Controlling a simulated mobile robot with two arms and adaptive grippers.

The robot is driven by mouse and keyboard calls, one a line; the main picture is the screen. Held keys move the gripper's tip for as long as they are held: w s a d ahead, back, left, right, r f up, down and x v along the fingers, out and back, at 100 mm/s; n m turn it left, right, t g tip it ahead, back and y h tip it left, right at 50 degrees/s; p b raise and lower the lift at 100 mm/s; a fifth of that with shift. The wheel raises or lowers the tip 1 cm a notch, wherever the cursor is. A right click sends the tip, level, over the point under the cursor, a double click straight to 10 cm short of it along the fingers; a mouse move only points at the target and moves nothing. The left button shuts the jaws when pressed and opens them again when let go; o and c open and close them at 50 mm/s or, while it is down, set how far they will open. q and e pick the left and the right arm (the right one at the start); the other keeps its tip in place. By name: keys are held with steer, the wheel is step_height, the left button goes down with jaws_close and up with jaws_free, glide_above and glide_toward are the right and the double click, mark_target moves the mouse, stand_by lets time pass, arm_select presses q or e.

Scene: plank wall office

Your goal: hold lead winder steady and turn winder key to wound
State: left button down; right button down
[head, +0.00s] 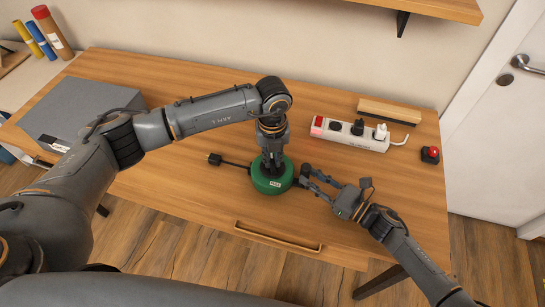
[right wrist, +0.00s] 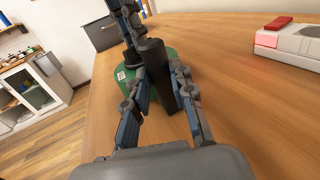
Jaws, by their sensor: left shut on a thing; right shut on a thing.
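The green round lead winder (head: 268,187) lies on the desk with a small white label on it. A short black lead with a plug (head: 215,159) comes out of its left side. My left gripper (head: 272,168) comes down from above and is shut on the winder's top. My right gripper (head: 304,176) is at the winder's right side. In the right wrist view its fingers are shut on a dark upright piece, seemingly the winder key (right wrist: 154,65), in front of the green body (right wrist: 127,88). The key's turn position cannot be told.
A white power strip (head: 348,133) with plugs stands behind to the right, with a wooden block (head: 389,111) beyond it. A red button on a dark box (head: 430,154) is at the right edge. A grey box (head: 80,113) is at the left. The desk front is clear.

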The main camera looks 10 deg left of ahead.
arm_select(q)
steer(key=m, duration=0.4)
steer(key=shift+m, duration=0.3)
steer(key=m, duration=0.3)
steer(key=shift+m, duration=0.3)
steer(key=m, duration=0.4)
steer(key=shift+m, duration=0.3)
steer(key=m, duration=1.3)
steer(key=shift+m, duration=0.3)
steer(key=m, duration=0.4)
steer(key=shift+m, duration=2)
